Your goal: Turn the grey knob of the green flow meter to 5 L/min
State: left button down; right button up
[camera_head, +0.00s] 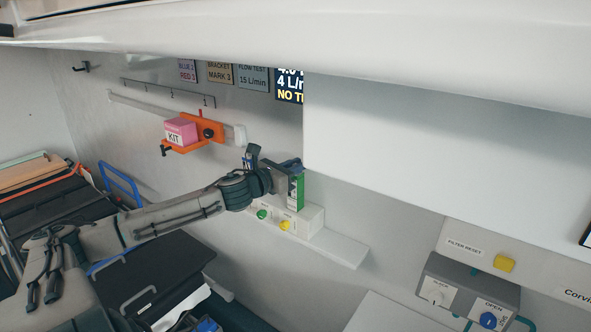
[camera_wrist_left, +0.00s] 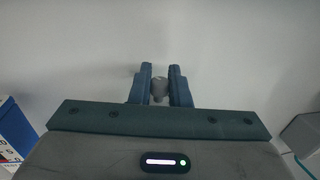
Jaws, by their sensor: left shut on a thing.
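The green flow meter (camera_head: 297,190) is on the wall in the head view, partly hidden behind my left gripper. My left gripper (camera_head: 292,165) reaches it from the left. In the left wrist view my left gripper (camera_wrist_left: 159,85) has its two fingers closed on the grey knob (camera_wrist_left: 159,89), which shows between them. The knob is hidden in the head view. A dark display (camera_head: 290,84) above reads "4 L/m", with its right side cut off by a white panel. My right gripper is not in view.
The white panel (camera_head: 430,150) hangs close on the right. An orange bracket (camera_head: 205,131) holds a pink kit (camera_head: 181,132) to the left.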

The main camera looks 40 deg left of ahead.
pick_arm(q)
jog(key=shift+m+h+b, duration=0.3)
jog(key=shift+m+h, duration=0.1)
jog(key=shift+h, duration=0.3)
jog(key=c, duration=1.4)
grip_release()
